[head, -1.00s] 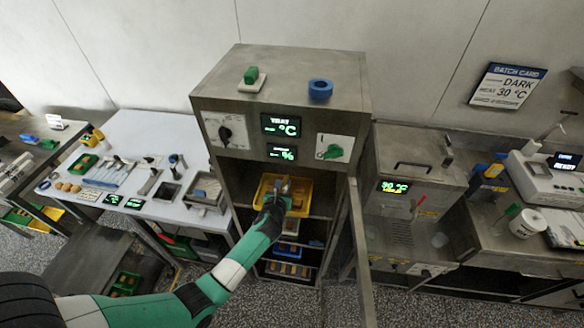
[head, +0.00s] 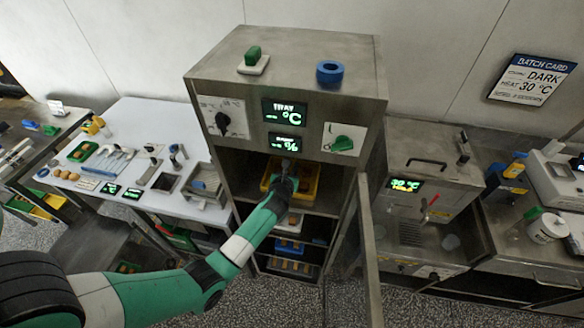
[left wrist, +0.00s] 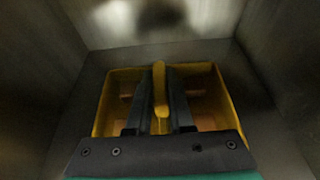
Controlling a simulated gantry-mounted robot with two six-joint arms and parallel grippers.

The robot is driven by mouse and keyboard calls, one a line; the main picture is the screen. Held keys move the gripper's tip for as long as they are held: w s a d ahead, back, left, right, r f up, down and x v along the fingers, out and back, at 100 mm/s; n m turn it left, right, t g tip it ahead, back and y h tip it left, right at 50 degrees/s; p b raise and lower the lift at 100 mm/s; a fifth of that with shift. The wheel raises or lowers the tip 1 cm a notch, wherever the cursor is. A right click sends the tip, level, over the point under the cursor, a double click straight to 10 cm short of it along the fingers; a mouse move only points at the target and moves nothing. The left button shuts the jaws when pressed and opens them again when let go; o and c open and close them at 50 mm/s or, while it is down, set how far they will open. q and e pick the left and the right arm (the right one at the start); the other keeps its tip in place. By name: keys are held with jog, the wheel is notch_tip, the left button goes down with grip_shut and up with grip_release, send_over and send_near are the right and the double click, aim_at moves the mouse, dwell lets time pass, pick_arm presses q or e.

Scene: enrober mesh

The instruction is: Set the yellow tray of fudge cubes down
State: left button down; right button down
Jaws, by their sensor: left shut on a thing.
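The yellow tray (head: 313,182) is inside the upper compartment of the open steel cabinet (head: 350,88). My left gripper (head: 287,166) reaches in from the front and hides part of the tray. In the left wrist view the tray (left wrist: 229,105) is seen from above, with dim brownish cubes (left wrist: 205,122) on both sides of the fingers. My left gripper (left wrist: 160,98) is shut on the tray's upright yellow grip (left wrist: 160,85). I cannot tell whether the tray's base touches the shelf. My right gripper is not in view.
The cabinet's open door (head: 371,245) stands to the right of my arm. Lower shelves hold other trays, one of them blue (head: 289,246). Steel walls enclose the tray closely. A white worktable (head: 135,125) with tools stands left, a steel machine (head: 420,165) right.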

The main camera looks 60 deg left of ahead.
pick_arm(q)
jog(key=c, duration=0.8)
grip_release()
jog(key=shift+s+d+r, duration=0.1)
jog(key=shift+d+r, duration=0.1)
jog(key=p+v, duration=0.3)
jog(key=v, duration=0.8)
jog(key=shift+d+r, duration=0.15)
jog(key=shift+d, duration=0.05)
jog(key=shift+s, duration=0.15)
